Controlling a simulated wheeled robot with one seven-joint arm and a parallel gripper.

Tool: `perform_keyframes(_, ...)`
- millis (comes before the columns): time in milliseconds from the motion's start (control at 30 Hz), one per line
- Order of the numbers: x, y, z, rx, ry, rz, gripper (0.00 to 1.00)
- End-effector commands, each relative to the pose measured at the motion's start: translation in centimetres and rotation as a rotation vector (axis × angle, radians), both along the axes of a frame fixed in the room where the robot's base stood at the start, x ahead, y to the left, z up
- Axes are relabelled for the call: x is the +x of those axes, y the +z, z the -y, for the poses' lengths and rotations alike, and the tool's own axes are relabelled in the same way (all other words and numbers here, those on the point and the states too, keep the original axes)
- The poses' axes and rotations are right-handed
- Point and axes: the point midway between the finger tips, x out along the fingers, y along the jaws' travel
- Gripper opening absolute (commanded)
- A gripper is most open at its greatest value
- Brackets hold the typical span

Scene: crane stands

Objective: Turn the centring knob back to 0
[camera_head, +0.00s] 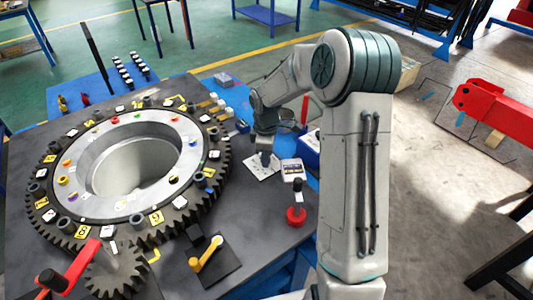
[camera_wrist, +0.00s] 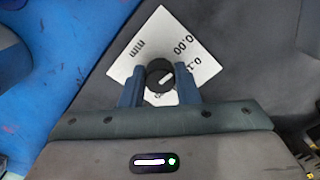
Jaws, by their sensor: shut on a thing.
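The centring knob (camera_wrist: 159,73) is a small black round knob with a white pointer line, on a white dial plate (camera_wrist: 150,38) marked "mm", "0.00" and another partly hidden number. In the wrist view the pointer slants from lower left to upper right. My gripper (camera_wrist: 160,88) has its two blue fingers on either side of the knob, shut on it. The gripper hides the lower part of the plate. In the head view my gripper (camera_head: 264,158) points down over the white plate (camera_head: 258,172), and the knob itself is hidden there.
A large toothed ring (camera_head: 52,228) with coloured studs and tags fills the table's left. A white device (camera_head: 293,170) and a red-based black-handled tool (camera_head: 296,214) stand right of the plate. A yellow crank (camera_head: 206,253) and a red-handled crank (camera_head: 70,272) are at the front.

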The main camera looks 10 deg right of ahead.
Motion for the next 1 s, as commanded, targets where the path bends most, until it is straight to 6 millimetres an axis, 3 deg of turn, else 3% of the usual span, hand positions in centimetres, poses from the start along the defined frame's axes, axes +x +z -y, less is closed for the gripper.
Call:
perform_keyframes(733, 0.3, 0.29, -0.05, 0.0, 0.094, 0.009, 0.06)
perform_keyframes(767, 0.3, 0.29, -0.05, 0.0, 0.095, 0.009, 0.31)
perform_keyframes(833, 0.26, 0.27, -0.05, 0.0, 0.094, 0.009, 0.5)
perform_keyframes(1000, 0.16, 0.15, -0.04, 0.0, 0.093, 0.005, 0.5)
